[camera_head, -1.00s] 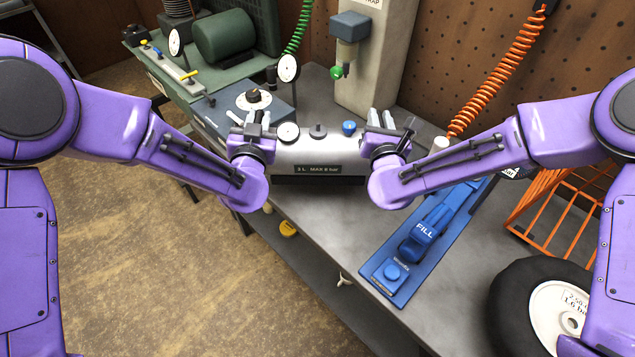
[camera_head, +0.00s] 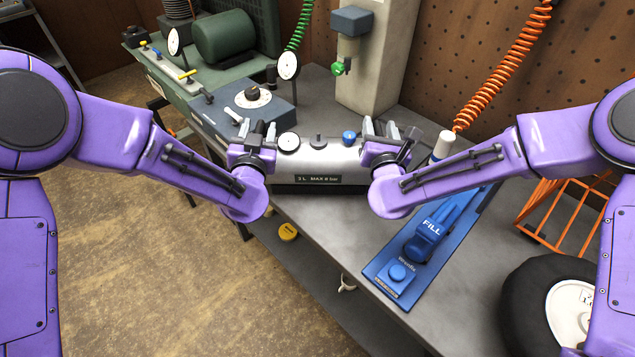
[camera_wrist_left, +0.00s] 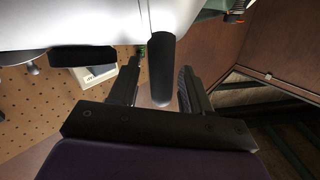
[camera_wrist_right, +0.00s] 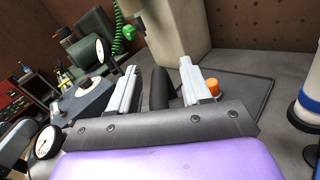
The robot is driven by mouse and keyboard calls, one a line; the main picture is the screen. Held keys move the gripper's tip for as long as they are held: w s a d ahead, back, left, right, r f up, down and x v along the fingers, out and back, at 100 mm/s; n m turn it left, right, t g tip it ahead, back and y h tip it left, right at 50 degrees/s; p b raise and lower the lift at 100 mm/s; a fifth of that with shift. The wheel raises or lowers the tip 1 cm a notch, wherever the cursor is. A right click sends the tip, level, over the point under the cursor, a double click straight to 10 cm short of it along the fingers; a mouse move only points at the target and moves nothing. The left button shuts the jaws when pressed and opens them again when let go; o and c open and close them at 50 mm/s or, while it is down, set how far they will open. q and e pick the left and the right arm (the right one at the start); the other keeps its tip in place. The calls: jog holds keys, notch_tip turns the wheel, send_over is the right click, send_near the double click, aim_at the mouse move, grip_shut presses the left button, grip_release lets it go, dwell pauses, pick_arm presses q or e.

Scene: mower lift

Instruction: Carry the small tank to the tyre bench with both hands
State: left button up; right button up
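The small tank (camera_head: 330,158) is a silver cylinder with a gauge, a knob, a blue cap and a label reading "3 L MAX 8 bar". It appears to sit level at the near left edge of the grey bench (camera_head: 385,330); its underside is hidden. My left gripper (camera_head: 257,131) is at its left end, open, with a black handle (camera_wrist_left: 162,70) between the fingers and gaps on both sides. My right gripper (camera_head: 380,128) is at its right end, also open, with the other black handle (camera_wrist_right: 158,90) standing between its spread fingers.
A blue FILL panel (camera_head: 385,268) and a tyre (camera_head: 525,305) lie right of the tank. A grey post (camera_head: 380,65) stands behind it. A box with a dial (camera_head: 270,112) and a green compressor (camera_head: 223,37) are back left. Orange and green coiled hoses hang behind.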

pick_arm(q)
jog(key=shift+s, duration=0.1)
pick_arm(e)
jog(key=shift+s, duration=0.15)
pick_arm(q)
jog(key=s, duration=1.1)
jog(key=shift+s+a, duration=0.2)
jog(key=shift+s, duration=0.2)
pick_arm(e)
jog(key=s, duration=1.1)
jog(key=shift+s+a, duration=0.15)
jog(key=shift+s, duration=0.25)
